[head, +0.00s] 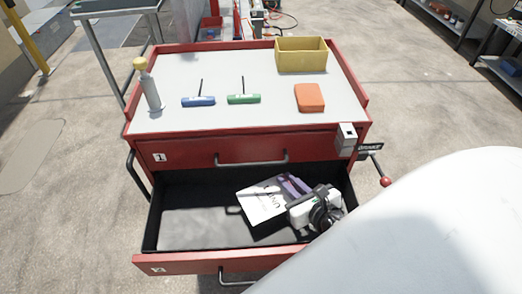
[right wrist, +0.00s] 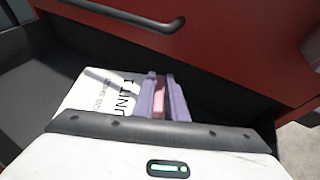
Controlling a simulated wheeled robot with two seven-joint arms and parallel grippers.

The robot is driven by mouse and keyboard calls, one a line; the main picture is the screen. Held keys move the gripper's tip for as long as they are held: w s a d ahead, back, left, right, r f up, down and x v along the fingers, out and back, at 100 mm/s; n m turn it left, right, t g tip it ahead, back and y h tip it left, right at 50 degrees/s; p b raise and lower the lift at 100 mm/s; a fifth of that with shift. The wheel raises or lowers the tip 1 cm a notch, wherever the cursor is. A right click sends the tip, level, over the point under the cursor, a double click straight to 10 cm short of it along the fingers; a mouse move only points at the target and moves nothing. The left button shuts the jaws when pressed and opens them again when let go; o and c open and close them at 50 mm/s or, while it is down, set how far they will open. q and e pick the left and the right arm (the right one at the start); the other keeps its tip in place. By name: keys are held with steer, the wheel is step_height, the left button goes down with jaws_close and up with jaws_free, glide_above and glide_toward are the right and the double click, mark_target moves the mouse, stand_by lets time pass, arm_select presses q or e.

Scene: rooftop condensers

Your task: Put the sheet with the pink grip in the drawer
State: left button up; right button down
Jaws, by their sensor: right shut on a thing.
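The white job sheet (head: 262,200) is inside the open lower drawer (head: 190,228), in its right half, with printed "UNIT" lettering showing. In the right wrist view the sheet (right wrist: 97,95) lies left of the fingers, and its pink grip (right wrist: 159,100) is between them. My right gripper (head: 293,186) has purple fingers shut on the pink grip, down in the drawer; its fingers also show in the right wrist view (right wrist: 161,92). Whether the sheet touches the drawer floor is hard to tell. My left gripper is not in view.
The red cart's top (head: 225,75) carries a yellow bin (head: 301,55), an orange block (head: 309,97), blue (head: 198,101) and green (head: 243,99) hex keys and a bottle (head: 149,88). Upper drawer 1 (head: 190,151) is shut. The lower drawer's left half is clear. A red-knobbed lever (head: 385,181) juts out right.

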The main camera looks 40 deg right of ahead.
steer(key=b, duration=0.1)
glide_above(269, 174)
steer(key=s, duration=0.4)
steer(key=f, duration=0.3)
steer(key=shift+w+a+f, duration=0.15)
steer(key=shift+a+f, duration=0.15)
steer(key=shift+a, duration=0.05)
steer(key=shift+w+d+f, duration=0.1)
steer(key=shift+w+f, duration=0.2)
steer(key=shift+w, duration=0.25)
steer(key=shift+w+d+f+b, duration=0.2)
steer(key=shift+w+f+b, duration=0.5)
steer(key=shift+w+f, duration=0.45)
steer(key=shift+w+r, duration=0.1)
steer(key=shift+w, duration=0.05)
steer(key=shift+f, duration=0.25)
steer(key=c, duration=1.8)
jaws_free()
steer(key=shift+r, duration=0.1)
steer(key=shift+o, duration=0.2)
